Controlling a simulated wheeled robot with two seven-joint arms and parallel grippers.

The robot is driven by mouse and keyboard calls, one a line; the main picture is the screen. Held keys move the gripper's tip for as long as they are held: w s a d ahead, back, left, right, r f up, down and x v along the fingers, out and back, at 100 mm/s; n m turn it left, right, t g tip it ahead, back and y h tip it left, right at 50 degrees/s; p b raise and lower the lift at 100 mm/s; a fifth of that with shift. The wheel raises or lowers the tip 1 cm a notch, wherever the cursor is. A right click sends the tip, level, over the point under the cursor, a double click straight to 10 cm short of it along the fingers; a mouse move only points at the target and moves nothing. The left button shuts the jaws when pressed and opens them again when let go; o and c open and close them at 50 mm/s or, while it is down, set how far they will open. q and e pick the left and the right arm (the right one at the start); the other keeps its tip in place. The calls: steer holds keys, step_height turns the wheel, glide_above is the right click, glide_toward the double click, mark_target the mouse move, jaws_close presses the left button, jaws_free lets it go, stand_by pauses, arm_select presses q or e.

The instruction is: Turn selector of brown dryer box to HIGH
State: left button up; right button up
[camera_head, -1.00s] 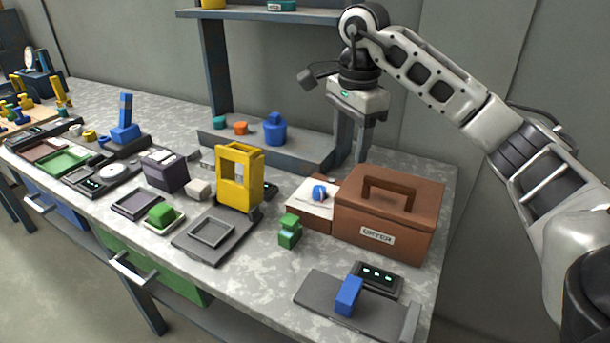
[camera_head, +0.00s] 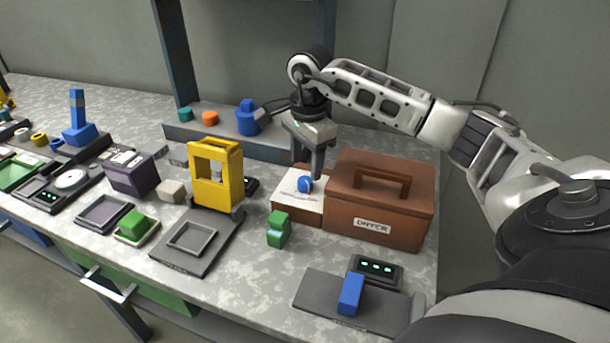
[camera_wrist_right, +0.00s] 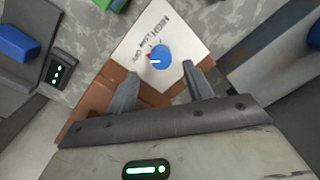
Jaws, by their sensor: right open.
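The brown dryer box (camera_head: 378,209) has a handle and a DRYER label, and stands at the right of the bench. On its left side is a low section with a white panel (camera_head: 287,199) carrying the blue selector knob (camera_head: 305,185). In the right wrist view the panel (camera_wrist_right: 184,30) shows the words HIGH, LOW and OFF. The knob (camera_wrist_right: 161,56) has a white pointer mark; its exact setting is hard to read. My right gripper (camera_head: 308,172) is open, pointing down just above the knob, its fingers on either side in the wrist view. My left gripper is out of view.
A green block (camera_head: 278,229) stands in front of the white panel. A yellow frame (camera_head: 215,176) stands to the left. A grey plate with a blue block (camera_head: 350,294) and a small display (camera_head: 376,268) lie in front of the box. A shelf with a blue container (camera_head: 248,121) is behind.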

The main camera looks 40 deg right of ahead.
mark_target(305, 180)
steer(key=f, duration=0.4)
steer(key=shift+w+f, duration=0.2)
steer(key=shift+f, duration=0.2)
steer(key=c, duration=1)
steer(key=shift+o, duration=0.2)
